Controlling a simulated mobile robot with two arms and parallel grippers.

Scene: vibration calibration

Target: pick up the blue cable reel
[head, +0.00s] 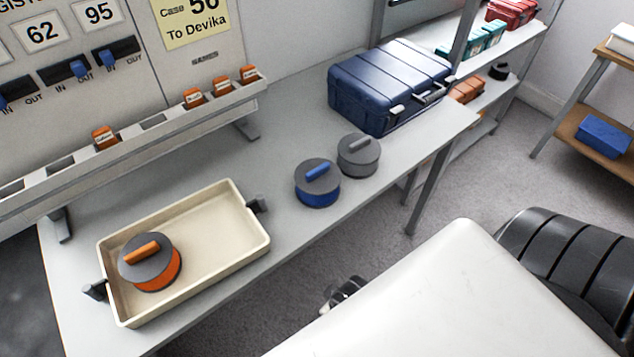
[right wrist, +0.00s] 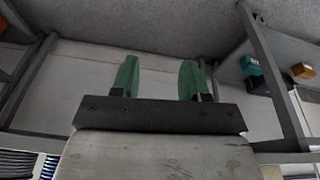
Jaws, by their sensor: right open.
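The blue cable reel (head: 317,195) lies flat on the grey workbench, with a dark grey top and a blue handle bar. A grey reel (head: 358,158) sits just behind it to the right. An orange reel (head: 150,262) lies in the left part of a cream tray (head: 257,245). In the right wrist view my right gripper (right wrist: 158,80) is open, its two green fingers apart with nothing between them. No reel shows in that view. My left gripper is not in view.
A dark blue case (head: 380,95) stands on the workbench (head: 290,130) behind the reels. A slotted rail (head: 150,130) with orange tags runs along the back left. Shelves stand to the right, with a blue bin (head: 604,136). Bench space around the blue reel's left side is clear.

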